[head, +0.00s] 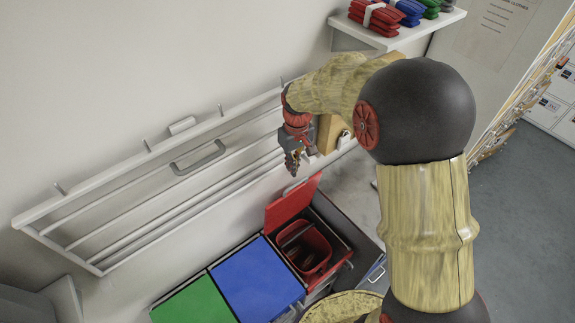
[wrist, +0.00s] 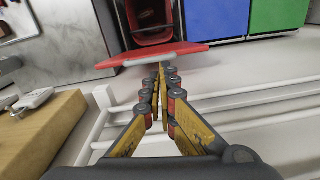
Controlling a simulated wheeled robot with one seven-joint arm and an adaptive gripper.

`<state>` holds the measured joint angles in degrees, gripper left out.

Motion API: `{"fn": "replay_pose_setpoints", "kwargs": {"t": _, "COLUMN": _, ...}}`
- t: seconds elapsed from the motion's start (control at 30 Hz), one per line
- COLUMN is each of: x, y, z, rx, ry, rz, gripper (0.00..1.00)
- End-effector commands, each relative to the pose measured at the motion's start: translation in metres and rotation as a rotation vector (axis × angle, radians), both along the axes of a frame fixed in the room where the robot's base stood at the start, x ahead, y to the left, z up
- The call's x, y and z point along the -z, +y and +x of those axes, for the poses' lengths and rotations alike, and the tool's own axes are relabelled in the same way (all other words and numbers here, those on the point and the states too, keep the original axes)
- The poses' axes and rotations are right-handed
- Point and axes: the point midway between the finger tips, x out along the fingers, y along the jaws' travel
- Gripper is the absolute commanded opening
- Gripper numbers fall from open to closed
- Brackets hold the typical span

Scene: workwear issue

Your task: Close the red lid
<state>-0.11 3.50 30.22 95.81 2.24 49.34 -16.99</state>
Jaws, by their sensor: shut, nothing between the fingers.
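The red lid (head: 291,203) stands raised at the wall side of an open bin with a red inner bucket (head: 305,250). In the wrist view the red lid (wrist: 165,54) shows nearly edge-on, with the open red bucket (wrist: 152,18) beyond it. My gripper (head: 293,168) is shut and empty, above the lid's raised edge in the head view. In the wrist view my fingertips (wrist: 160,68) point at the lid and overlap its near edge. I cannot tell whether they touch it.
A blue lid (head: 257,279) and a green lid (head: 196,302) lie closed beside the red bin. A white wall rack (head: 150,170) runs behind the bins. A wooden block (head: 331,132) is close to my gripper. Folded clothes (head: 375,16) lie on a shelf above.

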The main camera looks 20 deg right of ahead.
Motion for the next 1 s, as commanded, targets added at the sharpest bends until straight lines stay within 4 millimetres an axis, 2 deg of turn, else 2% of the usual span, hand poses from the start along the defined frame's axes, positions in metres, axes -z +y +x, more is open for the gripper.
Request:
{"fn": "replay_pose_setpoints", "kwargs": {"t": 0.03, "x": -0.005, "y": 0.001, "z": 0.015, "rx": -0.025, "ry": -0.028, "rz": 0.001, "gripper": 0.00}}
{"fn": "replay_pose_setpoints", "kwargs": {"t": 0.1, "x": -0.016, "y": 0.001, "z": 0.029, "rx": -0.070, "ry": -0.063, "rz": 0.000, "gripper": 0.00}}
{"fn": "replay_pose_setpoints", "kwargs": {"t": 0.27, "x": -0.010, "y": 0.001, "z": 0.027, "rx": -0.117, "ry": -0.062, "rz": -0.001, "gripper": 0.00}}
{"fn": "replay_pose_setpoints", "kwargs": {"t": 0.37, "x": 0.000, "y": 0.002, "z": 0.027, "rx": -0.118, "ry": -0.059, "rz": -0.001, "gripper": 0.00}}
{"fn": "replay_pose_setpoints", "kwargs": {"t": 0.8, "x": 0.069, "y": 0.004, "z": 0.033, "rx": -0.116, "ry": -0.061, "rz": -0.002, "gripper": 0.00}}
{"fn": "replay_pose_setpoints", "kwargs": {"t": 1.0, "x": 0.083, "y": 0.005, "z": 0.034, "rx": -0.116, "ry": -0.063, "rz": -0.002, "gripper": 0.00}}
